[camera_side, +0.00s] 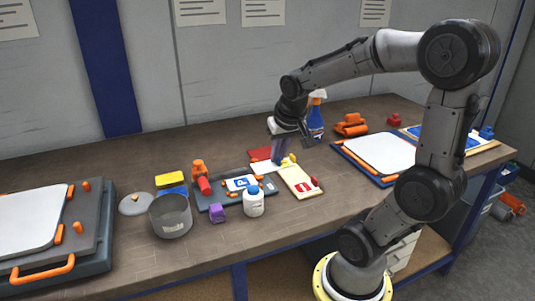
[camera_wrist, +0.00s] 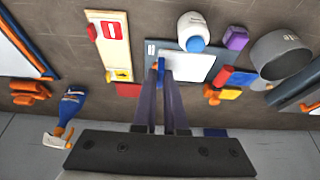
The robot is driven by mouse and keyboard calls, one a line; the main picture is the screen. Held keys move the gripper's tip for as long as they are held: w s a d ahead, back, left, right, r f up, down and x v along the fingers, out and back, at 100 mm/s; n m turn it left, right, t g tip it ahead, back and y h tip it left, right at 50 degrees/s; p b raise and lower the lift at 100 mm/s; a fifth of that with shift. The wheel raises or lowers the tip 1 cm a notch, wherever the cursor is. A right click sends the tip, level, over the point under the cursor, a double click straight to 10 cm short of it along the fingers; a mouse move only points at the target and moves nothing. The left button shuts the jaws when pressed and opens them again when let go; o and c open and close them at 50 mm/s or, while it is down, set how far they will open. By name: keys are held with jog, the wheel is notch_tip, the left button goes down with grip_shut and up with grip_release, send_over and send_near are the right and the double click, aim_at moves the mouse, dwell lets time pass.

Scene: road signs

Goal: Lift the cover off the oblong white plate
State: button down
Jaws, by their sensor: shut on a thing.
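The oblong white plate with a blue P (camera_side: 241,184) lies on a dark grey-blue board (camera_side: 216,212) in the side view. A flat white panel, which looks like the cover (camera_side: 264,169), is beneath my gripper (camera_side: 283,161), to the right of the P plate. In the wrist view the white cover (camera_wrist: 195,68) appears just beyond my fingertips (camera_wrist: 160,72), which are shut on its small blue handle (camera_wrist: 161,62). The cover hides the P plate in that view. Its exact height above the board is hard to tell.
A cream board with red signs (camera_side: 300,183) lies close on the right. A white bottle (camera_side: 253,203), purple block (camera_side: 219,213) and grey pot (camera_side: 171,216) stand in front and left. A blue spray bottle (camera_side: 315,120) stands behind. Bare tabletop shows at front centre.

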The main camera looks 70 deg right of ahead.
jog(key=shift+s+a+r, duration=0.45)
jog(key=shift+s+r, duration=0.1)
jog(key=shift+s, duration=0.15)
jog(key=shift+r, duration=1.55)
